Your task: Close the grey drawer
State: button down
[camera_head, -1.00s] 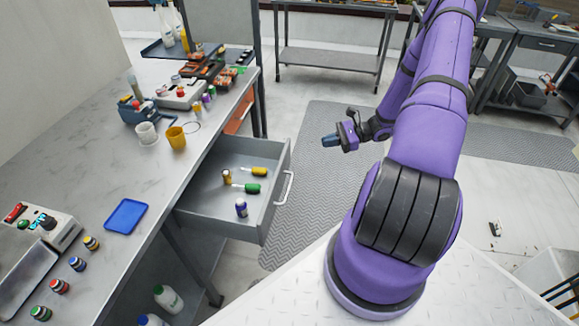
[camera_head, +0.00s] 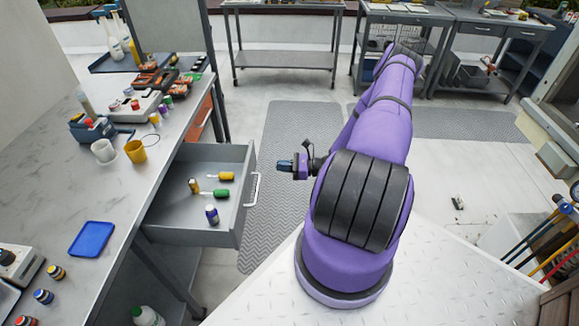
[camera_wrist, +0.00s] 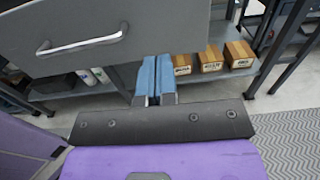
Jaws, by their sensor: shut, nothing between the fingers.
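The grey drawer (camera_head: 190,233) is pulled out from under the bench in the head view. Its front carries a pale bar handle (camera_head: 253,190). In the wrist view, the drawer front (camera_wrist: 130,52) and handle (camera_wrist: 82,44) show at upper left, with my blue fingertips (camera_wrist: 154,80) to the right of the handle.
The bench top (camera_head: 125,215) holds a blue tray (camera_head: 92,239), a yellow cup (camera_head: 135,151) and a white cup (camera_head: 104,151). Cardboard boxes (camera_wrist: 211,62) stand on a low shelf. The floor mat (camera_head: 280,125) beside the drawer is clear.

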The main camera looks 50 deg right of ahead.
aim_at(253, 164)
jog(key=x, duration=0.8)
jog(key=shift+w+a, duration=0.15)
jog(key=shift+w, duration=0.05)
jog(key=shift+w+a, duration=0.1)
jog(key=x, duration=2.8)
jog(key=shift+w+a, duration=0.2)
jog(key=shift+a, duration=0.1)
jog(key=shift+w+a+r, duration=0.2)
jog(key=shift+w, duration=0.05)
jog(key=shift+w+r, duration=0.1)
